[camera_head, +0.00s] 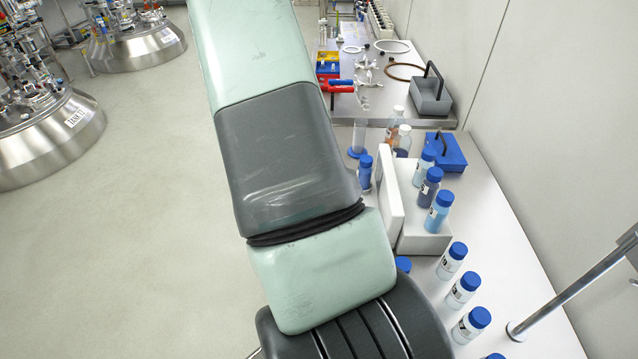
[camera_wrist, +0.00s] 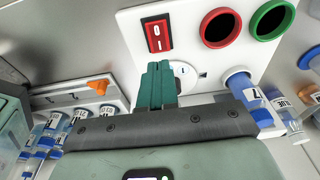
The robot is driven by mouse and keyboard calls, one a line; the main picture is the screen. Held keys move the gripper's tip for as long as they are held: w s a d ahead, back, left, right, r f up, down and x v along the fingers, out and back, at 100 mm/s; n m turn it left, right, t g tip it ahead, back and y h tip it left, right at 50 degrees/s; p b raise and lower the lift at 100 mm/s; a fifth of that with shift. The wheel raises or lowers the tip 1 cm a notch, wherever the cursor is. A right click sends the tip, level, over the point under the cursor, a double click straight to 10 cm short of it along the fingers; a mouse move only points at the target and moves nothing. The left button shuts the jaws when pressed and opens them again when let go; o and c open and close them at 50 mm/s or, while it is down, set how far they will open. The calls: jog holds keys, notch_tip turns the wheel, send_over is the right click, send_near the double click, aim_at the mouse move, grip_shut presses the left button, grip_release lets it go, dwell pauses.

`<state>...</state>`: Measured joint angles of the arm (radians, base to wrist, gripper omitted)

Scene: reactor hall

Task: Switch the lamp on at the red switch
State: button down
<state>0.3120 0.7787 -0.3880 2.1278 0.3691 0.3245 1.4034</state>
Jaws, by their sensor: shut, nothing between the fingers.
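The red switch (camera_wrist: 158,36) sits on a white panel (camera_wrist: 190,50) in the wrist view, a rocker with white marks in a dark frame. I cannot tell which side of it is pressed. My gripper (camera_wrist: 158,68) is shut and empty, its green fingers together. The fingertips show just below the switch in the picture, with a small gap of panel between. They cover part of a round white dial. In the head view my arm hides the gripper and the switch. I cannot make out a lamp for certain.
A red ring (camera_wrist: 220,27) and a green ring (camera_wrist: 271,19) surround dark holes right of the switch. A blue-capped bottle (camera_wrist: 246,92) is close right of the fingers. Several bottles line the bench (camera_head: 500,240), near a metal post (camera_head: 565,295).

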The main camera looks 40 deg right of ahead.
jog(key=shift+s+d+f, duration=0.15)
jog(key=shift+f, duration=1.2)
jog(key=shift+s+d+f, duration=0.15)
jog(key=shift+f, duration=1.2)
jog(key=shift+f, duration=0.2)
jog(key=shift+w+a+r, duration=0.25)
jog(key=shift+w+a, duration=0.25)
jog(key=shift+a, duration=0.05)
